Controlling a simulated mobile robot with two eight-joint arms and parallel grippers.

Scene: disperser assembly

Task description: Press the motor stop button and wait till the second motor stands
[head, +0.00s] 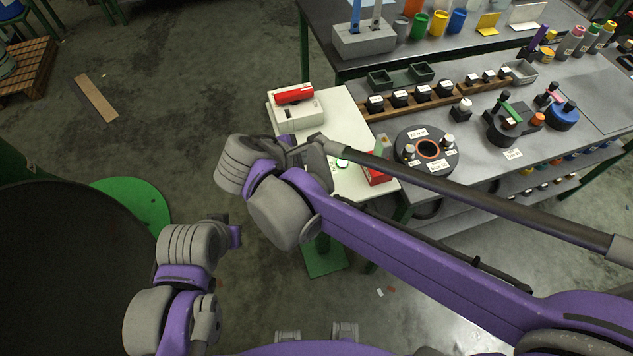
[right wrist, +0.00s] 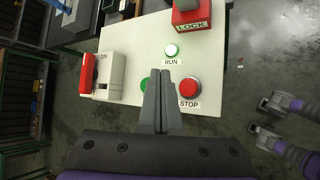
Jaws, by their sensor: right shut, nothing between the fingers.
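The red stop button (right wrist: 190,87), labelled STOP, is on a pale control panel (right wrist: 220,60). My right gripper (right wrist: 168,74) is shut and empty over the panel, its fingertips just left of the stop button in the right wrist view. Whether they touch the panel I cannot tell. A green button (right wrist: 146,85) is partly hidden behind the fingers. The lamp marked RUN (right wrist: 172,50) glows pale green. In the head view my right gripper (head: 316,152) hides the stop button; the lamp (head: 342,163) shows beside it. I cannot identify the second motor.
A box with a red switch handle (head: 294,94) stands at the panel's far left. A red LOCK block (right wrist: 190,14) is at another edge. A black round device (head: 426,150) and a rack of black-capped parts (head: 422,96) stand on the bench to the right.

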